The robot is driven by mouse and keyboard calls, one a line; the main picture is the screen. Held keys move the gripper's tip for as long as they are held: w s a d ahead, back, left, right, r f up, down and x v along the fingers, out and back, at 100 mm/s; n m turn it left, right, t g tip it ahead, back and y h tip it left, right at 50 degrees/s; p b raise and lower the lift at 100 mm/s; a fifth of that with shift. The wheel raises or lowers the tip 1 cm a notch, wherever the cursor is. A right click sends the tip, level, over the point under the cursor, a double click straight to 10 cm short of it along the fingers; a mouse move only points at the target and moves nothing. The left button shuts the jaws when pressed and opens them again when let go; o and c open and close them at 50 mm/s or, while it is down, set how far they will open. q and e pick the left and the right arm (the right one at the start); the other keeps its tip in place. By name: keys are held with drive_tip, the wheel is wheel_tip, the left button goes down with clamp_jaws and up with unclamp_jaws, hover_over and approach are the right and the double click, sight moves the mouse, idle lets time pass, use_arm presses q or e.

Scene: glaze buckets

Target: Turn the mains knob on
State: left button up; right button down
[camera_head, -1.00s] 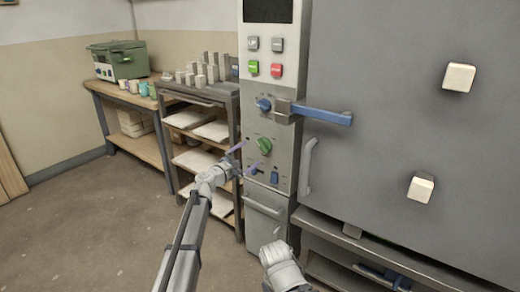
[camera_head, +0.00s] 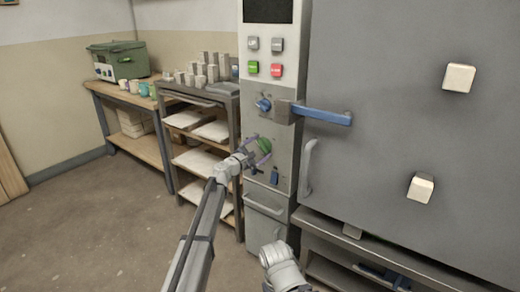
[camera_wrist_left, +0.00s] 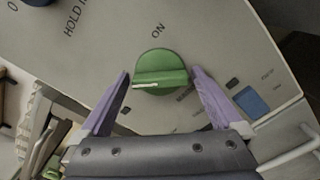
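The green knob (camera_head: 264,145) is on the grey control panel (camera_head: 284,155), below a blue knob (camera_head: 263,104). In the left wrist view the green knob (camera_wrist_left: 160,72) is round with a raised bar and a pale pointer line, and the word ON is printed above it. My left gripper (camera_head: 262,158) is at the panel. Its purple fingers (camera_wrist_left: 160,85) are open, one on each side of the green knob, with gaps between them and it. In the head view they partly cover the knob. My right arm's end (camera_head: 280,262) shows low in the head view; its fingers cannot be made out.
A blue lever handle (camera_head: 325,116) sticks out right of the blue knob. A blue switch (camera_head: 275,176) is below the green knob, also in the left wrist view (camera_wrist_left: 250,100). The large grey door (camera_head: 400,140) stands to the right; a shelf rack (camera_head: 232,130) stands left.

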use_arm(q)
drive_tip(key=c, duration=1.1)
drive_tip(key=shift+m, duration=0.3)
drive_tip(key=m, duration=0.3)
drive_tip(key=shift+m, duration=0.3)
drive_tip(key=m, duration=0.4)
drive_tip(key=shift+s+m, duration=0.1)
drive_tip(key=shift+m, duration=0.2)
drive_tip(key=m, duration=0.4)
drive_tip(key=shift+f, duration=0.1)
drive_tip(key=shift+m, duration=2.5)
drive_tip(key=o, duration=1.1)
